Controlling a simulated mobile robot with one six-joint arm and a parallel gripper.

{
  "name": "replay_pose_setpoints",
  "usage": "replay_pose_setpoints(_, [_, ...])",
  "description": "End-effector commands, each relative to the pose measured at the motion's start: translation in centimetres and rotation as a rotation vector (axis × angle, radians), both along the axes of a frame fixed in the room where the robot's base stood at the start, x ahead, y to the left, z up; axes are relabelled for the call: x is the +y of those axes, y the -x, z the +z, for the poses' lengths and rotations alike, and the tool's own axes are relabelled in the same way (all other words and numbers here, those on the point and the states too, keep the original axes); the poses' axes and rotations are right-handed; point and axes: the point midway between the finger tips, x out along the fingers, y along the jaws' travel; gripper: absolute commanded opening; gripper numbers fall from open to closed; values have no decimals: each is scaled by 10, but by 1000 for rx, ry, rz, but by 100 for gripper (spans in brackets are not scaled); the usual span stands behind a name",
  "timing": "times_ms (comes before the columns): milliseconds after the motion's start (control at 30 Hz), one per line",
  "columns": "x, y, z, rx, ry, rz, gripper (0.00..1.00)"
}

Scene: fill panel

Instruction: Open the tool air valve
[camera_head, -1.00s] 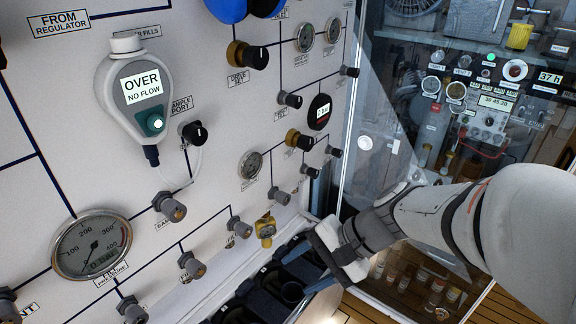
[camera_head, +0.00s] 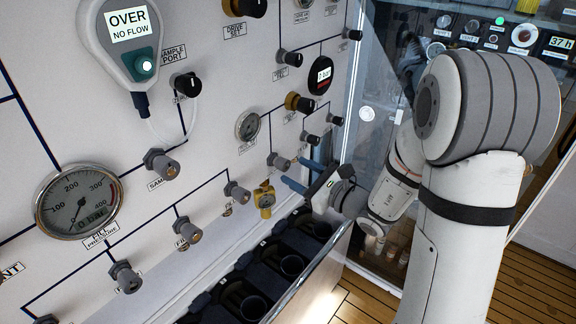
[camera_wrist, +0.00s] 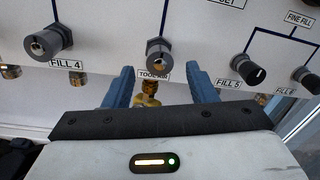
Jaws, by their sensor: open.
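The tool air valve (camera_wrist: 158,50) is a grey knob on the white panel, with a "TOOL AIR" label under it in the wrist view. In the head view the tool air valve (camera_head: 278,161) sits low on the panel, just beyond my fingertips. My gripper (camera_head: 294,172) is open and empty, with blue fingers pointing at the panel. In the wrist view my gripper (camera_wrist: 161,78) has one finger on each side, below the knob. The knob is ahead of the fingers, not visibly gripped. A brass fitting (camera_wrist: 148,92) shows between the fingers.
The Fill 4 valve (camera_wrist: 48,42) is left of the tool air valve, and the Fill 5 valve (camera_wrist: 248,70) is right. A yellow regulator (camera_head: 264,200) hangs below. Black cylinders (camera_head: 290,264) stand in a rack under the panel. A glass partition (camera_head: 372,100) is on the right.

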Motion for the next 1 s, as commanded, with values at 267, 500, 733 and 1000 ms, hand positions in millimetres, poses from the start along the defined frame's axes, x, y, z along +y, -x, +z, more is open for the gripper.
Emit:
replay_pose_setpoints(267, [27, -22, 0, 1, 1, 4, 52])
replay_pose_setpoints(500, [29, -25, 0, 0, 1, 2, 52])
replay_pose_setpoints(733, [30, -24, 0, 0, 1, 3, 40])
replay_pose_setpoints(1000, [30, -24, 0, 0, 1, 4, 18])
